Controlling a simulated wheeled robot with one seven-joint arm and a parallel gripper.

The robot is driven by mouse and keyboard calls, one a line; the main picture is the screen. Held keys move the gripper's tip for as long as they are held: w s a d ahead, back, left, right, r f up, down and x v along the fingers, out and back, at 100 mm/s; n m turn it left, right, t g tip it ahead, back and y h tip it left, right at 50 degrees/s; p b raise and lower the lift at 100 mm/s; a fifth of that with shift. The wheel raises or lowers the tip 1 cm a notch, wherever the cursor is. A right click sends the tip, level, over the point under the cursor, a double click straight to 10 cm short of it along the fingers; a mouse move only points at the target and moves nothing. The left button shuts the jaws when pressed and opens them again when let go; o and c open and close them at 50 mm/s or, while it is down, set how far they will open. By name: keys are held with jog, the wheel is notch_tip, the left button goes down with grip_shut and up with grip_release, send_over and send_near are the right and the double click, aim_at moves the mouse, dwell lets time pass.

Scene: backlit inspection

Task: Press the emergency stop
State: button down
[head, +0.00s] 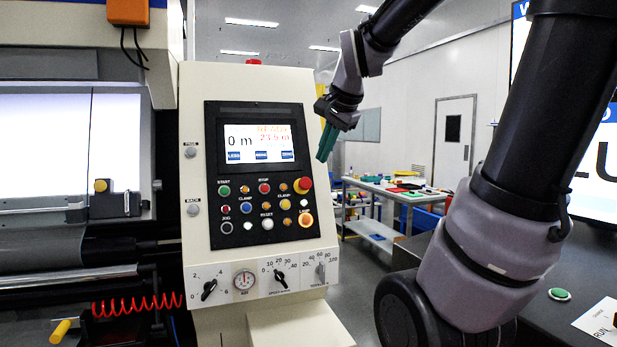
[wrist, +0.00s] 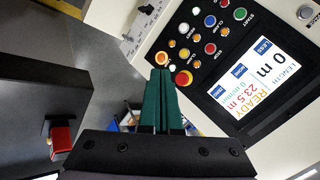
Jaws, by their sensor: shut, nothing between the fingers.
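In the wrist view the red button (wrist: 184,78) shows just right of my fingertips, partly overlapped by the green fingers. My gripper (head: 322,158) has green fingers, shut and empty, pointing down. In the head view it is above and to the right of the button, apart from it. The fingers also show in the wrist view (wrist: 163,76). The exact gap to the button in depth is hard to tell.
An orange-ringed lamp button (head: 305,220) is below the stop, with several small buttons to its left. A screen (head: 260,143) is above them. A workbench (head: 400,190) with loose items stands behind. A dark desk with a green button (head: 559,294) is at right.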

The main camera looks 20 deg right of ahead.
jog(key=w+d+r+m+h, duration=0.1)
jog(key=w+d+m, duration=0.2)
jog(key=w+m, duration=0.3)
jog(key=w, duration=0.4)
jog(key=shift+w+d, duration=0.2)
jog(key=shift+w, duration=0.1)
jog(key=shift+r, duration=0.1)
send_near(306, 184)
notch_tip(306, 184, down, 3)
jog(key=shift+w+f, duration=0.7)
jog(key=shift+w, duration=0.35)
jog(key=shift+w+f, duration=0.2)
jog(key=shift+w, duration=0.6)
